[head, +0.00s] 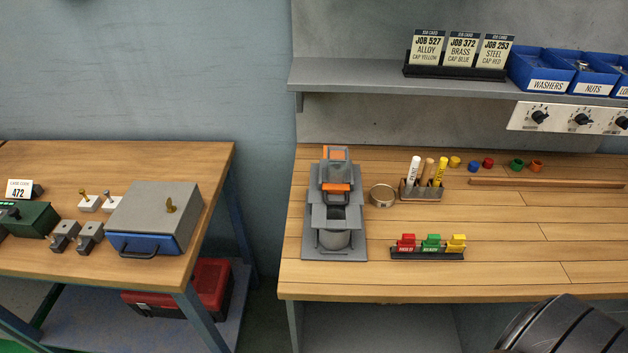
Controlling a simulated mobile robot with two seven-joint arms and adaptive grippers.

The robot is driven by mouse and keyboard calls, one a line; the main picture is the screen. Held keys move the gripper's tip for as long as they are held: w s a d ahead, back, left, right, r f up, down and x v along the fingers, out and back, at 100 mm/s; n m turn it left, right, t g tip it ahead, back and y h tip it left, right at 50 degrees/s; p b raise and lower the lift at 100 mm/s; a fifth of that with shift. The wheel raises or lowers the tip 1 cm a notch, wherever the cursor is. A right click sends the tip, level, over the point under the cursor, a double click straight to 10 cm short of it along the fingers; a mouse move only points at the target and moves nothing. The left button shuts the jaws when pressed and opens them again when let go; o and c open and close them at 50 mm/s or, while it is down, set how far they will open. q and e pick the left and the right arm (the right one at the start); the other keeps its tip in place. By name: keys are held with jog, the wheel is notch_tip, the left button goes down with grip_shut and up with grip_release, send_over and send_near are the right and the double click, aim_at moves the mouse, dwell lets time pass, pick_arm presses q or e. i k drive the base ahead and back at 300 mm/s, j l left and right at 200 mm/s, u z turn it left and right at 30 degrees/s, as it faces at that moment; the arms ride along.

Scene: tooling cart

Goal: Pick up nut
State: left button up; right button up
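A blue bin labelled NUTS (592,89) stands on the grey shelf at the upper right. Small grey pieces show inside it, too small to tell one nut from another. No single loose nut can be made out on the bench. Neither gripper is in view. A dark rounded part of my own body shows at the lower right corner, in front of the bench.
A WASHERS bin (547,86) stands left of the nuts bin, beside job cards (461,50). A grey fixture (336,215), marker holder (422,192), small coloured rings and a coloured tag rack (428,253) stand on the wooden bench (520,280). The bench's right front is clear.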

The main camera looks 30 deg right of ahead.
aim_at(579, 63)
jog(key=z, duration=2.25)
jog(key=j+u, duration=0.1)
jog(key=u, duration=1.1)
jog(key=l+z, duration=0.15)
jog(key=z, duration=0.2)
jog(key=i+l+z, duration=0.1)
jog(key=z, duration=0.25)
jog(key=l, duration=0.1)
